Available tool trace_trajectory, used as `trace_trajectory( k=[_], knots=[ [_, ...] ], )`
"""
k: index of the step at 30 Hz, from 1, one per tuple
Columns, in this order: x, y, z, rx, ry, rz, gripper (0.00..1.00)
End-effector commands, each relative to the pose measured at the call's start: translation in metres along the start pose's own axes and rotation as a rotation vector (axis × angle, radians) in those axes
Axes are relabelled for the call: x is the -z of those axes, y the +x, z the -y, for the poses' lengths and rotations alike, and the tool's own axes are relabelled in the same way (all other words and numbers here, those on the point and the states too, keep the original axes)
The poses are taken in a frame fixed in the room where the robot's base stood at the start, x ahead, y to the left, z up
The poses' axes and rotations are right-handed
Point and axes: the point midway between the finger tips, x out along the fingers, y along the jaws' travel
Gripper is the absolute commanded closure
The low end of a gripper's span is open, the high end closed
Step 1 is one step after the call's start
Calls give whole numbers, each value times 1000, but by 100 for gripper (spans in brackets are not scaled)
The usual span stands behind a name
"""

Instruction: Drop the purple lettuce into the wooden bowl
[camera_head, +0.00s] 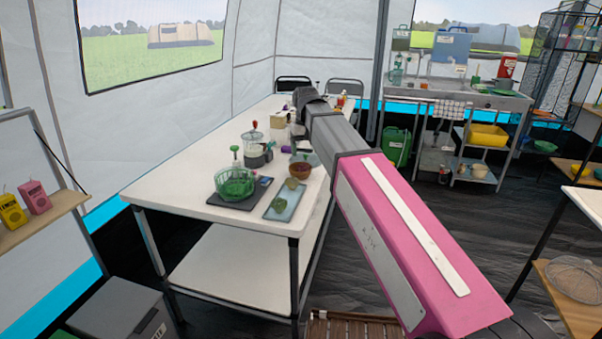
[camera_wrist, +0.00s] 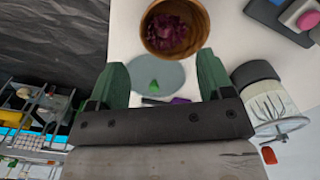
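The wooden bowl (camera_wrist: 148,45) is at the top of the wrist view, on the white table. The purple lettuce (camera_wrist: 170,33) lies inside it as a dark purple leafy mass. In the head view the brown bowl (camera_head: 299,170) stands near the table's right edge. My gripper (camera_wrist: 162,62) has two green fingers spread wide apart, with nothing held between them. The bowl is beyond the fingertips.
A grey round plate (camera_wrist: 158,78) with a small green piece lies below the bowl in the wrist view. A glass jar (camera_wrist: 268,103) is close at right. The head view shows a green basket (camera_head: 235,184) and a tray (camera_head: 285,203) on the white table (camera_head: 180,190).

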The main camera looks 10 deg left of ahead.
Motion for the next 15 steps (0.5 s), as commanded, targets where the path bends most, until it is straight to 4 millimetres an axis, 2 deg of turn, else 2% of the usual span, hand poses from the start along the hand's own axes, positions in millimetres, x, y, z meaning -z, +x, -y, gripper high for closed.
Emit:
trace_trajectory(
  k=[8,11,15],
  knots=[
    [0,-4,0,0,0,0,26],
    [1,-12,0,0,0,-1,26],
    [1,-34,0,0,0,-2,26]
  ],
)
